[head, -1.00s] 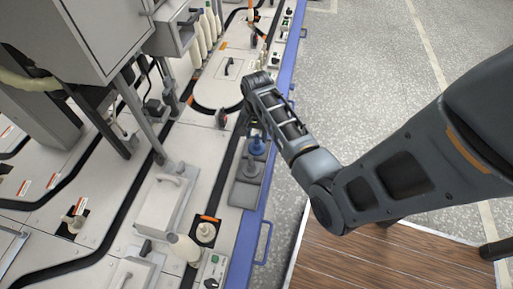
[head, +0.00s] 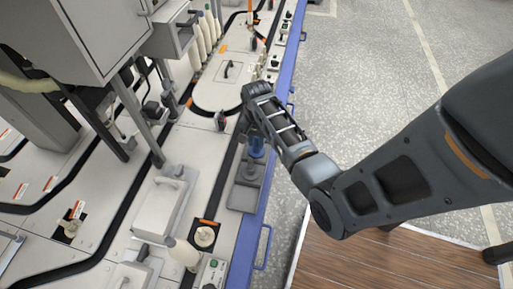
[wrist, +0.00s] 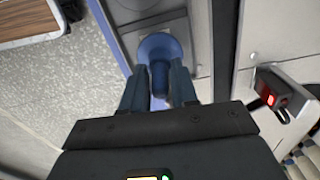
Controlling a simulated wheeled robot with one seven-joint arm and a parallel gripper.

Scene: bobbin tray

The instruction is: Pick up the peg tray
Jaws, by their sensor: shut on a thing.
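The peg tray (wrist: 160,45) is blue, with a round flared base and a dark blue upright peg. In the wrist view its peg stands between the two fingers of my gripper (wrist: 157,88), which is shut on it. In the head view the blue peg tray (head: 257,152) shows just below my gripper (head: 254,130), which partly hides it. It is at the far part of a grey holder (head: 241,200) along the machine's blue edge. I cannot tell whether its base touches the holder.
A grey peg piece (head: 250,170) stands close by in the holder. The blue rail (head: 246,240) runs along the machine's edge, with open floor to its right. A small device with a red light (wrist: 272,98) is to the right in the wrist view. White bobbins (head: 206,35) stand farther back.

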